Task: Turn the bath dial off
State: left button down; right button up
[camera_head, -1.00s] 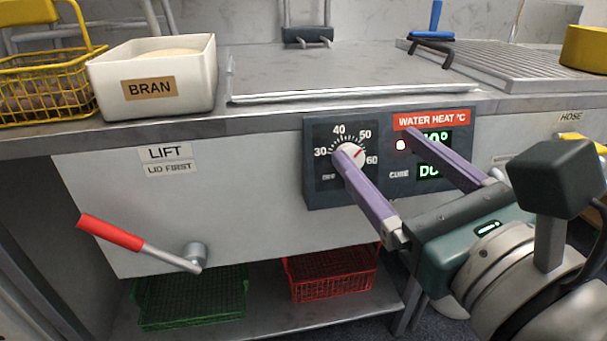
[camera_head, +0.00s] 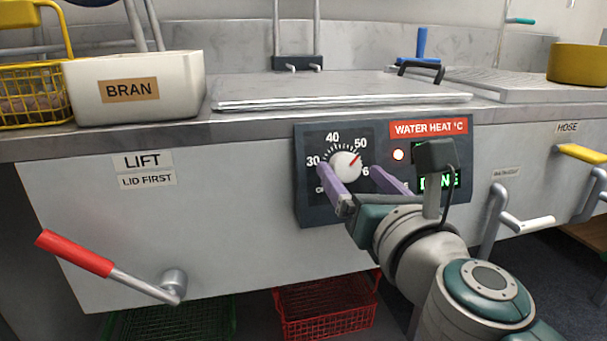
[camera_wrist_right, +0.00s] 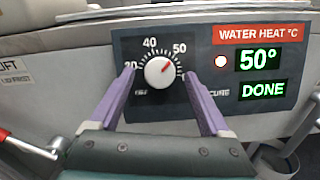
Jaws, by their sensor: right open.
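The bath dial is a white knob (camera_head: 345,165) with a red pointer on a dark panel (camera_head: 310,207) marked WATER HEAT °C. The pointer is toward the upper right, near the 50 mark. In the wrist view the knob (camera_wrist_right: 159,71) sits between my fingers, with the display reading 50° and DONE. My right gripper (camera_head: 352,172) is open, its two purple fingers pointing at the panel on either side of the knob. In the wrist view, gaps show between the knob and both fingers of the gripper (camera_wrist_right: 163,80). My left gripper is not in view.
A red-handled lift crank (camera_head: 75,253) is at lower left. A white BRAN tub (camera_head: 180,85) and a yellow basket (camera_head: 40,118) stand on the counter beside the flat lid (camera_head: 340,88). A red crate (camera_head: 325,308) and green crate (camera_head: 170,318) sit below. A yellow hose handle (camera_head: 582,153) is at right.

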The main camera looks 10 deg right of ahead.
jog(key=shift+w, duration=0.4)
jog(key=shift+c, duration=0.3)
grip_shut()
